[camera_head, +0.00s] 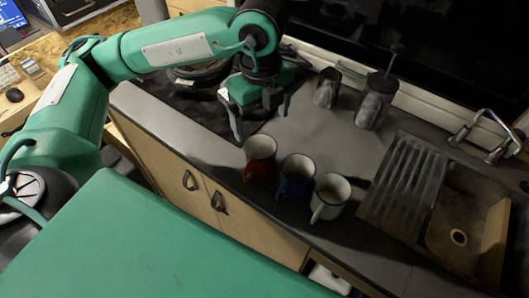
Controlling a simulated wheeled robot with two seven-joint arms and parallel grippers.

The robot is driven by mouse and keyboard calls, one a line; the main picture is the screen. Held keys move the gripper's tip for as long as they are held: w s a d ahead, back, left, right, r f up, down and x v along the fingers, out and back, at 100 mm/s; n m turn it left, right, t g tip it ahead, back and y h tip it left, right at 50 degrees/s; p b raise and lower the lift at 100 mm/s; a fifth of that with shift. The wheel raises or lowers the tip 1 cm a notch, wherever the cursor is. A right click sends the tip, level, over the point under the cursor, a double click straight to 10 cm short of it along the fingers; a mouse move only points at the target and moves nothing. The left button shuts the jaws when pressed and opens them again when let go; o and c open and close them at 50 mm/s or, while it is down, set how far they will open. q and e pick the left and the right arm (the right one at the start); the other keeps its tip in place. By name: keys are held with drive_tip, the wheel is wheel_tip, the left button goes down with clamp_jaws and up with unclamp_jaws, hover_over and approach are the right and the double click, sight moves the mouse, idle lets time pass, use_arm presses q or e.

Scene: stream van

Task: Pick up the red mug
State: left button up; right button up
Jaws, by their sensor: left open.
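The red mug (260,157) stands upright on the grey counter near its front edge. It is the leftmost of three mugs in a row, with a blue mug (294,178) and a white mug (329,197) to its right. My left gripper (261,122) is open and empty, pointing down. In the picture it is just above the red mug, over the counter behind it, with a gap between them. My right gripper is not in view.
A French press (375,100) and a dark metal cup (327,88) stand at the back by the window. A sink (460,225) with a ribbed drainer (405,180) lies to the right. The counter between the mugs and the back is clear.

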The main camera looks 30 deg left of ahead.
use_arm(q)
approach(261, 152)
drive_tip(key=s, duration=0.1)
drive_tip(key=s+d, duration=0.1)
drive_tip(key=s, duration=0.1)
drive_tip(key=shift+s+d+r+p, duration=0.15)
drive_tip(key=shift+d+r+p, duration=0.15)
drive_tip(key=shift+d+p, duration=0.1)
drive_tip(key=shift+f, duration=0.5)
wheel_tip(261, 152, down, 4)
drive_tip(key=shift+f+p, duration=0.2)
drive_tip(key=shift+p, duration=0.65)
drive_tip(key=shift+f, duration=0.2)
drive_tip(key=shift+c, duration=0.8)
drive_tip(key=c, duration=1)
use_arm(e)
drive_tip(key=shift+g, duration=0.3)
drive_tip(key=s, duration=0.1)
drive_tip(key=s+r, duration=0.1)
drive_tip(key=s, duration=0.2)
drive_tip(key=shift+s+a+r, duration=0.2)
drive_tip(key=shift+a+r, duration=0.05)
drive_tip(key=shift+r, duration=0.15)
